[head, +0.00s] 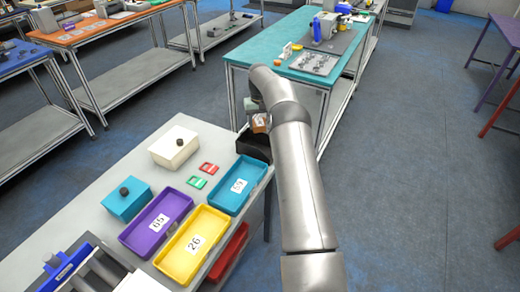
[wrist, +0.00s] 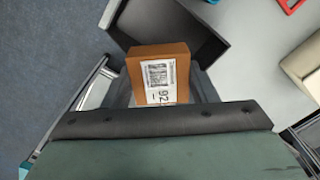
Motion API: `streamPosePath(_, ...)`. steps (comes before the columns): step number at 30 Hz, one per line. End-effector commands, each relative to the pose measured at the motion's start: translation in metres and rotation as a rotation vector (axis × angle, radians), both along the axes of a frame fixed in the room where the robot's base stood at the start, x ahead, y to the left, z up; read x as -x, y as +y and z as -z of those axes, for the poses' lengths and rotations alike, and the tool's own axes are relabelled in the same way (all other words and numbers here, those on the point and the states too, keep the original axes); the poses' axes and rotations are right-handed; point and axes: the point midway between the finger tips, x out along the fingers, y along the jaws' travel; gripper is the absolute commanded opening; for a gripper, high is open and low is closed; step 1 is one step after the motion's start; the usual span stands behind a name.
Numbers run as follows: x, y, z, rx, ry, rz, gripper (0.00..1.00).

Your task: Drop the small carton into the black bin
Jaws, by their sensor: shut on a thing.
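My gripper (wrist: 162,95) is shut on the small carton (wrist: 160,76), a brown box with a white barcode label facing the wrist camera. In the head view the carton (head: 259,124) shows just left of my arm, above the black bin (head: 254,144). The bin stands at the far right corner of the grey table and is partly hidden by my arm. In the wrist view the bin (wrist: 205,40) lies beyond and below the carton, with part of its floor in sight. The carton looks above the bin's near side; its exact height cannot be told.
On the table are a purple tray (head: 133,236), a yellow tray (head: 170,266), a blue tray (head: 225,200), a white box (head: 165,155) and a blue box (head: 120,211). Red (head: 209,169) and green (head: 197,183) cards lie near the bin. A teal table (head: 255,50) stands behind.

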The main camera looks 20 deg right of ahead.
Motion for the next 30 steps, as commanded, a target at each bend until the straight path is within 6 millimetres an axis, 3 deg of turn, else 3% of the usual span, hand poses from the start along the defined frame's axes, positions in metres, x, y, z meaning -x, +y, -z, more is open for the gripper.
streamPosePath(2,0.0,0.0,-0.001,0.0,-0.001,0.0,0.26)
streamPosePath(3,0.0,0.0,-0.001,0.0,-0.001,0.0,0.55)
streamPosePath(6,0.0,0.0,-0.001,0.0,0.0,0.0,0.78)
streamPosePath(14,0.0,0.0,-0.001,0.0,0.0,0.0,0.78)
streamPosePath(19,-0.001,0.0,-0.013,0.001,-0.003,0.0,0.78)
streamPosePath(23,-0.001,0.0,-0.038,0.002,-0.005,0.0,0.78)
streamPosePath(30,-0.001,0.0,-0.101,0.001,-0.005,0.0,0.78)
